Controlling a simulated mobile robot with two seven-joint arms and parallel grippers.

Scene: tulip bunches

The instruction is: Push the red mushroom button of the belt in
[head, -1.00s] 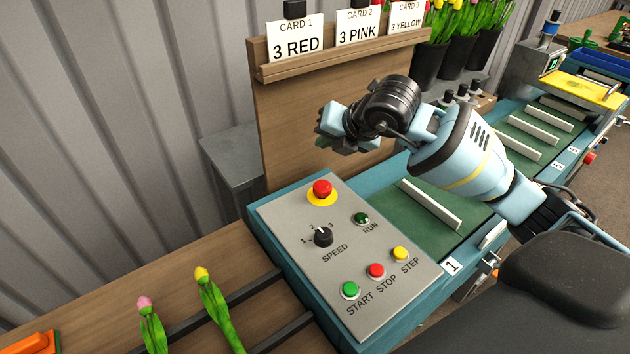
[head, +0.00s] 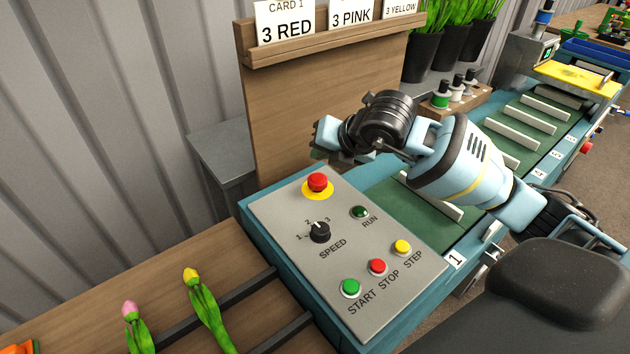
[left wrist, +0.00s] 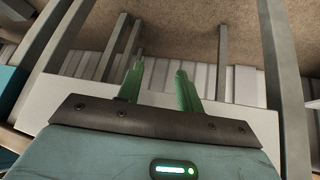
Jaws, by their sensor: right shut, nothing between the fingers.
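The red mushroom button (head: 317,182) stands on a yellow ring at the far corner of the grey control panel (head: 285,225) in the head view. Its red cap stands clear above the ring. My right gripper (head: 326,145) is above and behind the button, apart from it, shut and empty; its fingers are small and partly dark in the picture. My left gripper (left wrist: 157,85) shows only in the left wrist view, with its two green fingers apart and nothing between them.
The panel also carries a black speed knob (head: 319,232), a dark green run lamp (head: 360,212), and green (head: 350,287), red (head: 377,266) and yellow (head: 402,247) buttons. A wooden card board (head: 300,120) rises behind. Tulips (head: 205,310) lie at the lower left.

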